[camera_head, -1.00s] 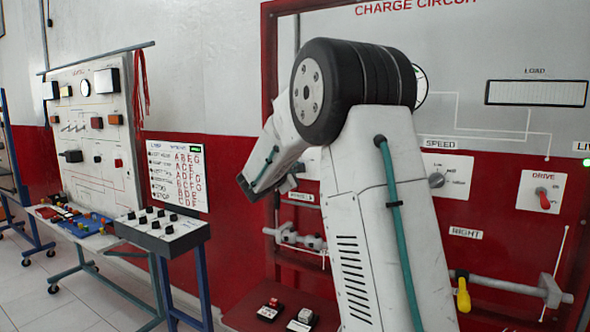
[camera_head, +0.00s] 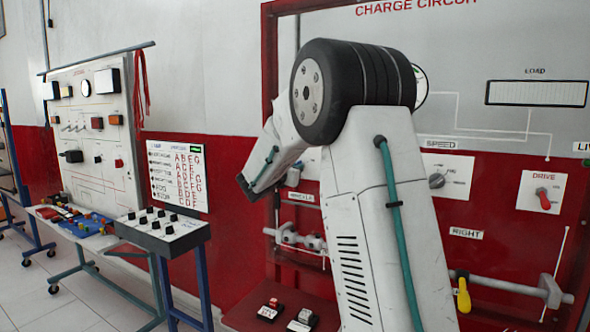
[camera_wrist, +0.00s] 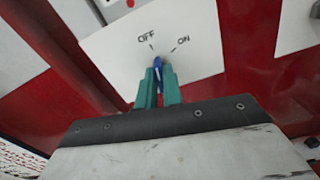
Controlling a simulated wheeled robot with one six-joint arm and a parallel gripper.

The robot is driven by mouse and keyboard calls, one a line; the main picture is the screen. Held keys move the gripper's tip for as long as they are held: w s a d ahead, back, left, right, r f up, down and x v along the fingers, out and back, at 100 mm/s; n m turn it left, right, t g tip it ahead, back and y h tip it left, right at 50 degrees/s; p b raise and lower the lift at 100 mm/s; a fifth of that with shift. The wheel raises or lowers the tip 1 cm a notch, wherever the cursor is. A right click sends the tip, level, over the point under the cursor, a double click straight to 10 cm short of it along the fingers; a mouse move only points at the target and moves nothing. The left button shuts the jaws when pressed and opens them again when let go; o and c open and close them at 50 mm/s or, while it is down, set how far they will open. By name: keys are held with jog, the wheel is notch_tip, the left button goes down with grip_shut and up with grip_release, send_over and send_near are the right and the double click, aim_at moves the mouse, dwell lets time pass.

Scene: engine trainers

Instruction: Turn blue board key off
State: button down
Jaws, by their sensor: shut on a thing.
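In the wrist view a blue key (camera_wrist: 157,66) stands out from a white plate (camera_wrist: 200,67) marked OFF and ON. My gripper's teal fingers (camera_wrist: 160,78) are shut on the key, one on each side. The key's visible end points up, leaning slightly toward the OFF label (camera_wrist: 146,37); the ON label (camera_wrist: 180,43) is to its right. The lower part of the key is hidden between the fingers. In the head view my arm covers this spot, and neither the key nor the fingertips show.
The red and white charge circuit board (camera_head: 470,75) fills the right, with a speed knob (camera_head: 437,181), a red drive switch (camera_head: 543,197) and a yellow-handled lever (camera_head: 463,295). A black switch box (camera_head: 160,231) stands on a blue-legged stand at left. Open floor lies at lower left.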

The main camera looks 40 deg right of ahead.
jog(key=shift+n, duration=0.9)
jog(key=c, duration=1.5)
grip_release()
jog(key=shift+c, duration=0.2)
jog(key=v, duration=0.8)
